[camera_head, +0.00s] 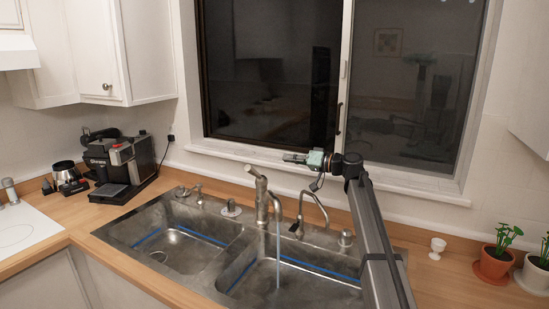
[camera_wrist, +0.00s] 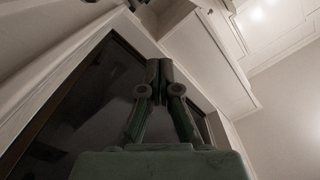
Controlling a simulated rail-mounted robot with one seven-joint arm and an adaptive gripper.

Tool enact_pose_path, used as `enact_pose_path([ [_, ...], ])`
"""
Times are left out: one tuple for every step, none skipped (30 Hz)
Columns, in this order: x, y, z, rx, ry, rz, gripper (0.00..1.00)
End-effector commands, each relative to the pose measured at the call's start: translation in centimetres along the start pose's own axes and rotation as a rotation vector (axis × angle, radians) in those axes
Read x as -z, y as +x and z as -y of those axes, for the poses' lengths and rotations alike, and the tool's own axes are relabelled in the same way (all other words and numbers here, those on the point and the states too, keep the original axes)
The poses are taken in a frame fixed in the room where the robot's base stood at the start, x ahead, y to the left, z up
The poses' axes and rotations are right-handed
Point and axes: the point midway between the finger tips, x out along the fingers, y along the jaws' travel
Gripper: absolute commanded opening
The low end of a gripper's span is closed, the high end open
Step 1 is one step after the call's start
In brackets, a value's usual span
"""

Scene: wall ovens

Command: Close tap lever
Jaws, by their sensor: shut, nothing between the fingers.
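The metal tap (camera_head: 262,201) stands behind the double sink, between the two basins. Its lever (camera_head: 254,172) is at the top and tilts up and to the left. A stream of water (camera_head: 278,252) runs from the spout into the right basin. My gripper (camera_head: 287,157) is above and to the right of the lever, in front of the window sill, and appears apart from the lever. In the wrist view its fingers (camera_wrist: 160,66) are together with nothing between them. The tap does not show in the wrist view.
A second, thinner curved tap (camera_head: 312,204) stands right of the main one. The sink rim (camera_head: 128,238) also carries several small fittings. A black coffee machine (camera_head: 120,168) is at left. A white cup (camera_head: 437,248) and potted plants (camera_head: 496,266) are at right. The window (camera_head: 270,75) is behind my gripper.

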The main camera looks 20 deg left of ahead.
Motion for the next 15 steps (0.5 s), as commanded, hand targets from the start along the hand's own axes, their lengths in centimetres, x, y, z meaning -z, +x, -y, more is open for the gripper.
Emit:
enact_pose_path([
  [0.0,0.5,0.0,0.001,0.001,0.001,0.00],
  [0.0,0.8,0.0,0.001,0.001,0.002,0.00],
  [0.0,1.2,0.0,0.002,0.000,0.002,0.00],
  [0.0,1.6,0.0,0.002,0.000,0.002,0.00],
  [0.0,2.1,0.0,0.002,0.000,0.002,0.00],
  [0.1,2.7,0.0,0.001,0.000,0.002,0.00],
  [0.1,3.2,0.0,0.001,0.000,0.001,0.00],
  [0.2,3.8,0.1,0.002,0.000,0.002,0.00],
  [0.2,4.6,0.1,0.002,0.000,0.003,0.00],
  [0.2,5.2,0.1,0.002,-0.001,0.002,0.00],
  [0.2,5.8,0.1,0.002,0.000,0.002,0.00],
  [0.2,6.6,0.1,0.002,0.000,0.002,0.00],
  [0.2,7.2,0.1,0.002,0.000,0.002,0.00],
  [0.2,7.8,0.1,0.002,0.001,0.003,0.00],
  [0.2,8.5,0.0,0.001,0.001,0.002,0.00],
])
